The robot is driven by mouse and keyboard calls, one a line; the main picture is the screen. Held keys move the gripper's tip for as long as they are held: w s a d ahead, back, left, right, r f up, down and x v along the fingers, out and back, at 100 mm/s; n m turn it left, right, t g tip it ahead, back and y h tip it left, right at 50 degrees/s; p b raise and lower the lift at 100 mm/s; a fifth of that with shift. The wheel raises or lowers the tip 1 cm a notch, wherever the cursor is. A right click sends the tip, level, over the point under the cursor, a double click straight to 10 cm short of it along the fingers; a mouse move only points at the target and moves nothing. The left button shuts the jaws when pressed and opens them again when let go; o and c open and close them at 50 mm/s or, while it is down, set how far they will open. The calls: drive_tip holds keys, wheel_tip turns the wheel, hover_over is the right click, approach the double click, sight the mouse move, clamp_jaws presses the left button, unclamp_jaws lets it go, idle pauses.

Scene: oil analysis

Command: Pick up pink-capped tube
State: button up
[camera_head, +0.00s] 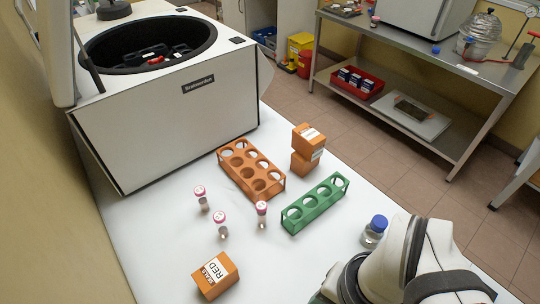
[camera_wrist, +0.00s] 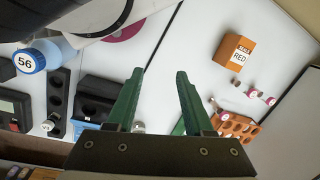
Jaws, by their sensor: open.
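Three small clear tubes with pink caps stand apart on the white table in the head view: the left one (camera_head: 203,203), the front one (camera_head: 222,230) and the right one (camera_head: 262,216). Pink caps also show at the right of the wrist view, by the orange box, including one pink cap (camera_wrist: 253,93). My gripper (camera_wrist: 160,73) is open and empty, its two green fingers spread. The tubes lie off to the right of the fingers, not between them. In the head view my arm fills the lower right, and the fingers are mostly out of sight.
An orange rack (camera_head: 240,173) and a green rack (camera_head: 316,208) stand behind the tubes. An orange box labelled RED (camera_head: 216,275) stands in front. Two stacked orange boxes (camera_head: 308,142) and a blue-capped bottle (camera_head: 374,232) are to the right. A large centrifuge (camera_head: 170,125) stands behind.

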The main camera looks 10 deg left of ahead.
drive_tip(key=w+d+f+n+g+h, duration=0.2)
drive_tip(key=w+n+h, duration=0.35)
drive_tip(key=n, duration=0.45)
drive_tip(key=n+t+h, duration=0.3)
drive_tip(key=n+t, duration=1.1)
drive_tip(key=n, duration=1.2)
approach(266, 205)
drive_tip(key=x, duration=0.4)
drive_tip(key=f+x, duration=0.1)
drive_tip(key=x, duration=0.3)
drive_tip(key=a+x, duration=0.1)
drive_tip(key=x, duration=0.3)
drive_tip(key=shift+f, duration=0.45)
drive_tip(key=shift+w+d+f, duration=0.1)
drive_tip(key=shift+w+d, duration=0.05)
drive_tip(key=shift+w, duration=0.2)
clamp_jaws()
